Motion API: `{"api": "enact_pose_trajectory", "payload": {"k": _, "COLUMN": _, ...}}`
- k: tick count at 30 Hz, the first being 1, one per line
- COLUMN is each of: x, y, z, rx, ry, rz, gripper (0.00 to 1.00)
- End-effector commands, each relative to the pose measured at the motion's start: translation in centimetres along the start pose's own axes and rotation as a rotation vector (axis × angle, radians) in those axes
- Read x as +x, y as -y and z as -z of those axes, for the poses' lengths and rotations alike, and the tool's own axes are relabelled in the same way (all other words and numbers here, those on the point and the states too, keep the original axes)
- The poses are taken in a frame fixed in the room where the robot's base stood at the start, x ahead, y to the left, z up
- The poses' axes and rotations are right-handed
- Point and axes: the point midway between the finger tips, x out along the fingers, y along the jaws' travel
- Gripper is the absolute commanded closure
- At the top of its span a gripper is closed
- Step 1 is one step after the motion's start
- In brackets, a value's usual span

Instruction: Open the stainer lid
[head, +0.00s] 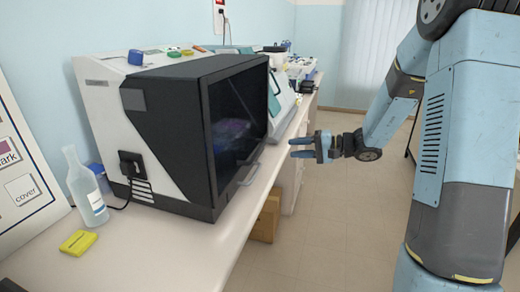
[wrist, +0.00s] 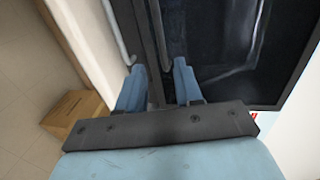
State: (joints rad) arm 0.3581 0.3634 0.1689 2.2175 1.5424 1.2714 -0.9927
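The stainer (head: 165,130) is a large white and dark grey machine on the counter. Its lid (head: 238,115), a dark glossy front panel, appears shut. A thin grey handle (head: 251,174) runs along the lid's lower edge. My gripper (head: 302,147) is to the right of the lid, with its blue fingers pointing left towards it. The fingers are apart, and I see nothing held between them. In the wrist view the open gripper (wrist: 156,66) faces the dark lid (wrist: 215,35). A grey bar (wrist: 117,35), probably the handle, ends near the left fingertip; contact cannot be told.
A cardboard box (head: 265,218) is on the floor below the counter edge. The floor at right is open.

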Motion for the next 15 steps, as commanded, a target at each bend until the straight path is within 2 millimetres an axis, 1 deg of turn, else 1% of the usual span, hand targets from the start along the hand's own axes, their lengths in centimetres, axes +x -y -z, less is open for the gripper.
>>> {"api": "enact_pose_trajectory", "payload": {"k": 5, "x": 0.9, "y": -0.1, "z": 0.3, "rx": 0.003, "ry": -0.008, "rz": 0.005, "gripper": 0.65}}
{"api": "enact_pose_trajectory", "payload": {"k": 11, "x": 3.9, "y": -0.1, "z": 0.4, "rx": 0.002, "ry": -0.009, "rz": 0.004, "gripper": 0.65}}
{"api": "enact_pose_trajectory", "payload": {"k": 15, "x": 6.4, "y": -0.2, "z": 0.4, "rx": 0.004, "ry": -0.009, "rz": 0.004, "gripper": 0.65}}
